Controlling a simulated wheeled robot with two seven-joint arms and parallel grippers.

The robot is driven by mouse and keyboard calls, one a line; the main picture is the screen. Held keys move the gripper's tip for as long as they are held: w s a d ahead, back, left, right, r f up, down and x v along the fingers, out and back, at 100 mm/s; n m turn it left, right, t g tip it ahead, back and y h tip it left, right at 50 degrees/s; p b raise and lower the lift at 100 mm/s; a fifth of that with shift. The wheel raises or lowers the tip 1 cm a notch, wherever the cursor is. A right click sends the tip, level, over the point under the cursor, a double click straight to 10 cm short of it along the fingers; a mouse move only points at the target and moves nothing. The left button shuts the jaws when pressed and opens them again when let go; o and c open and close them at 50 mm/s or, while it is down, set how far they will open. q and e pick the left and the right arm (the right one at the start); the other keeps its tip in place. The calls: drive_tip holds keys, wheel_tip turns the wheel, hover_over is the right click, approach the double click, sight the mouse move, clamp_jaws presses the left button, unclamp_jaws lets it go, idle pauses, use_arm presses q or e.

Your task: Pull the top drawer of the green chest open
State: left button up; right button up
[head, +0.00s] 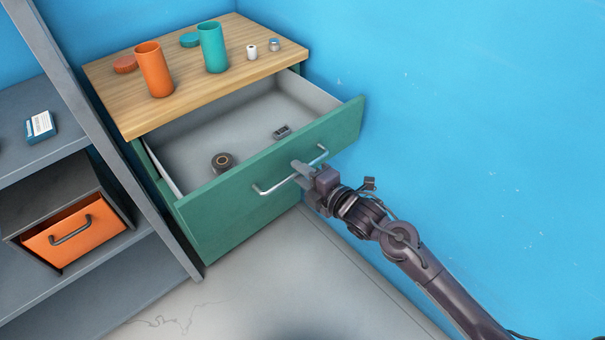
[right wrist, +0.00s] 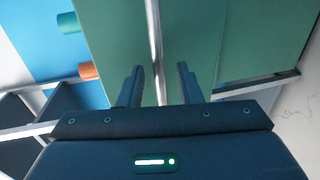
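The green chest (head: 191,240) has a wooden top (head: 195,85), and its top drawer (head: 335,128) stands far out, with its grey inside showing. A silver bar handle (head: 273,187) runs across the drawer front. My right gripper (head: 302,169) is at the middle of this handle. In the right wrist view the handle (right wrist: 155,40) passes between the two fingers of the right gripper (right wrist: 160,82), with a gap on each side, so the gripper looks open around it. My left gripper is not in view.
A dark round object (head: 222,162) and a small grey item (head: 282,132) lie in the drawer. Orange (head: 153,70) and teal (head: 212,48) cups stand on top. A grey shelf (head: 95,290) with an orange drawer (head: 62,242) is at left, a blue wall (head: 460,120) at right.

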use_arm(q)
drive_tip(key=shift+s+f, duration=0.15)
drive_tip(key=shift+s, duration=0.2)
use_arm(e)
drive_tip(key=v, duration=0.7)
drive_tip(key=shift+s+d, duration=0.2)
drive_tip(key=shift+s, duration=0.15)
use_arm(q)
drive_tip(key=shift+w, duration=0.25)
